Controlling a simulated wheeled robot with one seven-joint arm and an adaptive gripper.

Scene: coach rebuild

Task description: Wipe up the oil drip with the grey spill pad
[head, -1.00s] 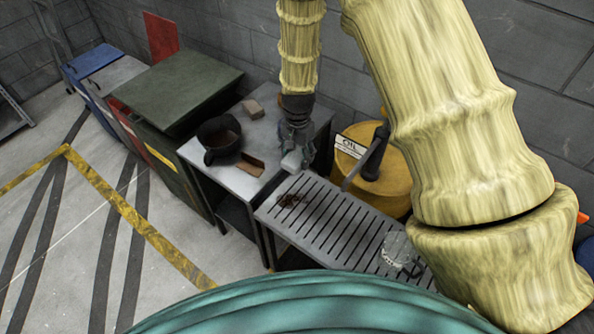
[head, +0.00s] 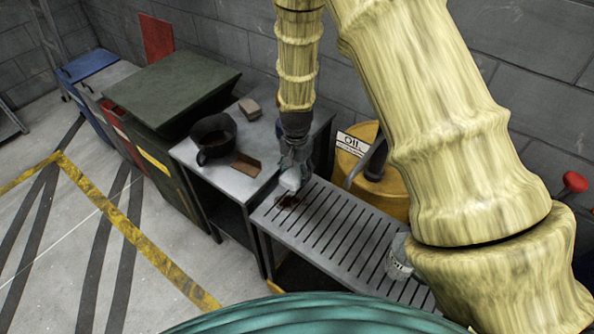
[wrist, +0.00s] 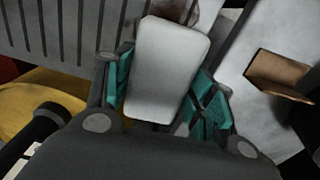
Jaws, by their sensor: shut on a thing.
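The grey spill pad (head: 290,180) is a pale, rounded block. My gripper (head: 294,166) is shut on it, and in the wrist view the pad (wrist: 165,70) sits between the teal finger pads (wrist: 163,95). The oil drip (head: 287,201) is a dark reddish-brown patch on the left end of the slotted grey bench (head: 335,228). The pad is at the drip's far edge and overlaps it in the picture. In the wrist view the drip (wrist: 180,8) shows just beyond the pad, partly hidden by it. Whether the pad touches the bench I cannot tell.
A metal side table (head: 222,176) at left holds a black pot (head: 212,137), a brown flat piece (head: 246,166) and a tan block (head: 250,108). A yellow oil drum (head: 350,165) stands close behind the bench. A clear mug (head: 397,258) stands on the bench's right part. The bench middle is clear.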

